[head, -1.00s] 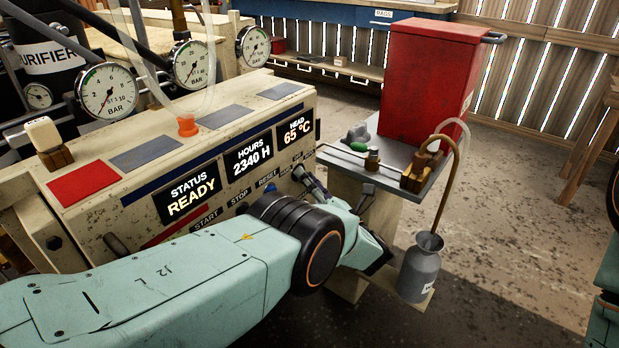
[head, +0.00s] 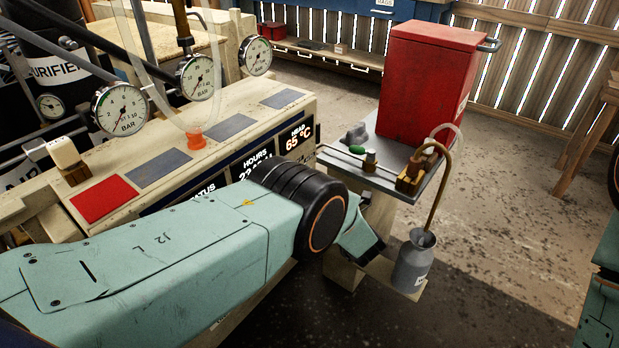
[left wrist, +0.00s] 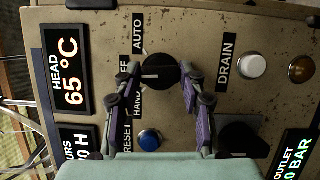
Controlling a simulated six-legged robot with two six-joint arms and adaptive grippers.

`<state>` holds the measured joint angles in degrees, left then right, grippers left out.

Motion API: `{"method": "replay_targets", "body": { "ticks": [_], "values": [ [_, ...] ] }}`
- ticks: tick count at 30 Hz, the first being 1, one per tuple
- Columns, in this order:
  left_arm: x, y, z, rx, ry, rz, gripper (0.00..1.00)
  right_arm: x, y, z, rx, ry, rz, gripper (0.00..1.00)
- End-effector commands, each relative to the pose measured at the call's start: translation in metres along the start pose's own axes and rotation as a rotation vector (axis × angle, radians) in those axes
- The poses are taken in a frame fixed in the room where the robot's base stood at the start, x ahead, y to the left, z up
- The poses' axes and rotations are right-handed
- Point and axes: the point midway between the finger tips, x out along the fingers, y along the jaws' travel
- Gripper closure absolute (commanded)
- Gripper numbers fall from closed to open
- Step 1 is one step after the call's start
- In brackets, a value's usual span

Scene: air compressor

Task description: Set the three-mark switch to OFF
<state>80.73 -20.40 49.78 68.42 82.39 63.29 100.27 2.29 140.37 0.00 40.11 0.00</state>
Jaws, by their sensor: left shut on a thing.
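The three-mark switch (left wrist: 163,66) is a round black knob in the left wrist view. Its labels AUTO (left wrist: 137,33), OFF (left wrist: 123,66) and HAND (left wrist: 137,104) lie to its left; OFF is partly covered by a finger. A white line on the knob points left, toward OFF. My left gripper (left wrist: 160,76) is shut on the knob, one finger on each side. In the head view my left arm hides the switch and the gripper's fingers. My right gripper is not in view.
Beside the switch are a blue button (left wrist: 150,140), a white DRAIN button (left wrist: 252,65), a brass-coloured part (left wrist: 301,69) and another black knob (left wrist: 243,138). A side shelf (head: 400,180) with a red box (head: 430,85) stands right of the compressor panel, with a grey can (head: 413,265) below.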

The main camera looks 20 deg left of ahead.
Motion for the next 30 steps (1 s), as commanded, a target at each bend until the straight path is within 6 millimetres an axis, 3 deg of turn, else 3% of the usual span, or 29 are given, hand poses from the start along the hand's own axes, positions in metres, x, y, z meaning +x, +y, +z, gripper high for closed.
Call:
{"method": "replay_targets", "body": {
  "ticks": [21, 22, 30],
  "values": [
    [0.0031, 0.0022, -0.0018, 0.063, 0.008, -0.023, 0.90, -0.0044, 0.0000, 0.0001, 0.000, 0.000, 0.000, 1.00],
    [0.0031, 0.0023, -0.0018, 0.063, 0.008, -0.023, 0.56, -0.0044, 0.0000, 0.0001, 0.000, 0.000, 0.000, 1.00],
    [0.0015, 0.0014, -0.0008, 0.064, 0.004, -0.025, 0.36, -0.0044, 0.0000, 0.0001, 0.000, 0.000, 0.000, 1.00]
  ]
}}
